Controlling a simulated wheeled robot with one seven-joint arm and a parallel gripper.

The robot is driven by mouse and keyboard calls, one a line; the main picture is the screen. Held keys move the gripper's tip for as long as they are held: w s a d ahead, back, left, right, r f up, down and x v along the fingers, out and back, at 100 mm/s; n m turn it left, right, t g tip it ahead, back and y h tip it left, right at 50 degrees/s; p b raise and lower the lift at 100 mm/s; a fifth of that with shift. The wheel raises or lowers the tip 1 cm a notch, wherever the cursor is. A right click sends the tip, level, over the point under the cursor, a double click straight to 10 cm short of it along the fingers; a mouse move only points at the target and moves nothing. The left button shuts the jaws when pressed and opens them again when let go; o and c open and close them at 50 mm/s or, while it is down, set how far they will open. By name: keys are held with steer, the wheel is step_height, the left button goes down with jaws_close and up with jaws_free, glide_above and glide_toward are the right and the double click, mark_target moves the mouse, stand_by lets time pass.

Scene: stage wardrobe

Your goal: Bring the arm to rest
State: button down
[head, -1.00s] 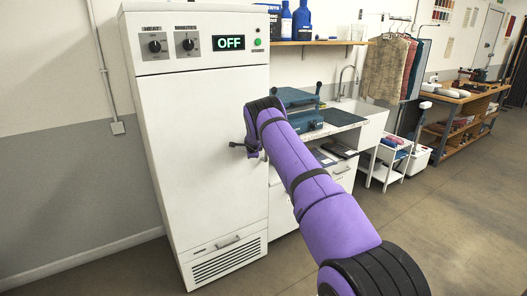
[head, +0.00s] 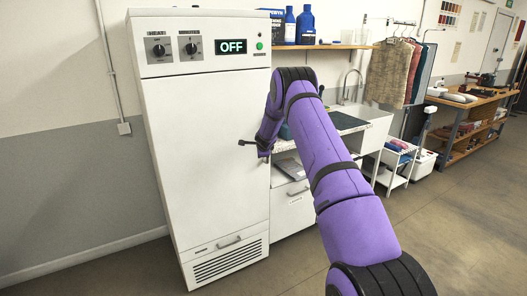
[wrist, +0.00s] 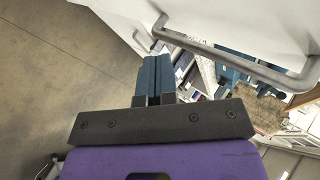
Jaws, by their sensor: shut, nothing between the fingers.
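My gripper (wrist: 153,62) shows in the wrist view. Its two blue-grey fingers lie together with nothing between them, in front of a dark mounting bar. In the head view my purple arm bends at a raised elbow, and its far end hangs down in front of the right edge of the white cabinet (head: 205,160). The fingers cannot be made out there. In the wrist view a grey tubular handle (wrist: 235,57) on a white surface passes close beyond the fingertips. I cannot tell the exact gap.
The cabinet's display (head: 232,47) reads OFF. Right of it are a counter with a sink (head: 362,110), a shelf (head: 325,46) with blue bottles, a white trolley (head: 393,168) and hanging garments (head: 392,75). Open floor (head: 455,205) lies at the right.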

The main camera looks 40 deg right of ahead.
steer(key=shift+s+a+r, duration=0.1)
steer(key=shift+s+r, duration=0.65)
steer(key=shift+s, duration=0.05)
